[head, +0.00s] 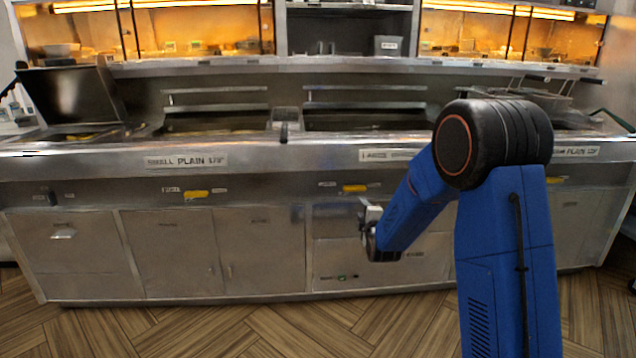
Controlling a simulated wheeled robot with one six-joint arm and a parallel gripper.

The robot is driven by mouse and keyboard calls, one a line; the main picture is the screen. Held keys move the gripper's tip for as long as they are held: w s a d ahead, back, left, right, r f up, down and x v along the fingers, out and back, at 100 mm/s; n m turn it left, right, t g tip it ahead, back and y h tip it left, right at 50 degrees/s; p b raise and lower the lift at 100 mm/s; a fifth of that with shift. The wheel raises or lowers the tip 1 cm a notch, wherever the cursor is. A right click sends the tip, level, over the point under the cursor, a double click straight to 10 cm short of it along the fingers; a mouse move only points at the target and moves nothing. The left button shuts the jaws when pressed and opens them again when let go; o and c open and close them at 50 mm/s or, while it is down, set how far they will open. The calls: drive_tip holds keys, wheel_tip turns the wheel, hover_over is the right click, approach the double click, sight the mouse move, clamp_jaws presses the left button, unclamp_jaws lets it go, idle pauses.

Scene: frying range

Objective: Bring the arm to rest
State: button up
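My arm rises at the right of the head view in blue segments with a large black joint, then bends down and to the left. My gripper (368,215) is at the end of it, in front of the steel cabinet fronts and below the counter edge. It is small, grey and partly hidden by the wrist, so I cannot tell whether its fingers are open or shut. I see no object held in it.
A long steel frying range (270,220) runs across the view, with fryer wells (215,122) in its top and a raised lid (72,95) at the left. Lit shelves (190,35) stand behind. The wooden floor (200,330) in front is clear.

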drive_tip(key=s+d+r+m+g, duration=0.1)
drive_tip(key=s+r+m+g, duration=0.25)
drive_tip(key=s, duration=0.75)
drive_tip(key=s+d+r+m+g, duration=0.15)
drive_tip(key=s+r+m, duration=0.3)
drive_tip(key=s, duration=0.65)
drive_tip(key=s+d+f+m+g, duration=0.1)
drive_tip(key=s+m+g, duration=0.2)
drive_tip(key=s, duration=1.5)
drive_tip(key=s+d+f+m+g, duration=0.1)
drive_tip(key=s+m+g, duration=0.3)
drive_tip(key=s, duration=1.5)
drive_tip(key=shift+d+f+m, duration=0.25)
drive_tip(key=shift+f+m, duration=0.15)
drive_tip(key=shift+m, duration=0.7)
